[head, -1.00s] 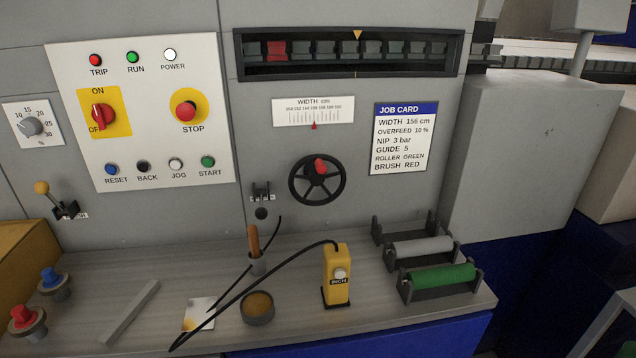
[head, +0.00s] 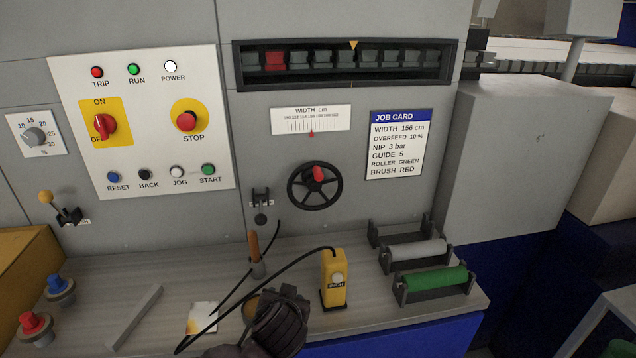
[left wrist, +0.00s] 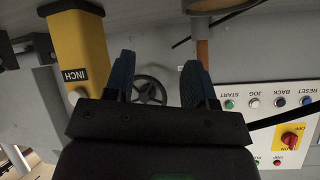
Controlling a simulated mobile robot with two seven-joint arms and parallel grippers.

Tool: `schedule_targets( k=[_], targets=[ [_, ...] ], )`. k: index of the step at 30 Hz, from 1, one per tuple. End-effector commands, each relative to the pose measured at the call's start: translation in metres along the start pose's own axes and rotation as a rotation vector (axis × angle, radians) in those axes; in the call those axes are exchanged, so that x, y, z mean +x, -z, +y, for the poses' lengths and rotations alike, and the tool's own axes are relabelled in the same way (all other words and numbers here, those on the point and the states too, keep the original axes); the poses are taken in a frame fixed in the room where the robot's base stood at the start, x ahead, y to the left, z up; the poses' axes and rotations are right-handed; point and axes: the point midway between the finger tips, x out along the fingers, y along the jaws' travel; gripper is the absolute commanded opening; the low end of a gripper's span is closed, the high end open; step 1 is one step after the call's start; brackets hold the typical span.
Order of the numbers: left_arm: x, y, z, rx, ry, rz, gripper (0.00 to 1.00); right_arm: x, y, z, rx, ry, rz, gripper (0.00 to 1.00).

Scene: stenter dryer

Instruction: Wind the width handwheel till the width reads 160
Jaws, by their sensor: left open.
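The width handwheel (head: 315,187) is a black spoked wheel with a red knob (head: 318,173) near its top, on the grey panel. Above it, the white width scale (head: 311,121) has a red pointer (head: 311,134) near the middle; its small figures are too blurred to read surely. My left gripper (head: 280,322) is over the counter's front, below and left of the wheel, touching neither wheel nor knob. In the left wrist view its fingers (left wrist: 158,78) are apart and empty, with the handwheel (left wrist: 150,89) showing farther off between them. My right gripper is out of view.
A yellow INCH pendant (head: 334,280) with a black cable stands right of my left gripper. A brown-handled tool (head: 254,247) stands behind it. Rollers (head: 436,279) lie on the right. A job card (head: 398,145) says width 156 cm. The air before the wheel is clear.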

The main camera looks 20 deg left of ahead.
Motion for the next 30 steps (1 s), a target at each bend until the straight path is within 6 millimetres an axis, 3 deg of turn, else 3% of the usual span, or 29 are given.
schedule_targets(
  k=[1,6,15,18,23,30],
  targets=[
    [0.002,0.025,0.004,-0.012,0.03,0.045,0.51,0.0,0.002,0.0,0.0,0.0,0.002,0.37],
    [0.002,0.093,0.011,-0.079,0.135,0.189,0.51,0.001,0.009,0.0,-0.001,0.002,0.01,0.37],
    [-0.006,0.197,0.026,-0.171,0.238,0.473,0.51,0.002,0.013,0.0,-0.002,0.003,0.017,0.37],
    [-0.01,0.217,0.029,-0.186,0.25,0.538,0.51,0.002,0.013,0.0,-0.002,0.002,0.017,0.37],
    [-0.012,0.232,0.031,-0.197,0.258,0.583,0.51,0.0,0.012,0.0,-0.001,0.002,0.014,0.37],
    [0.005,0.245,0.023,-0.196,0.261,0.585,0.51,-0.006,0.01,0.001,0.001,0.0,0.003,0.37]
  ],
)
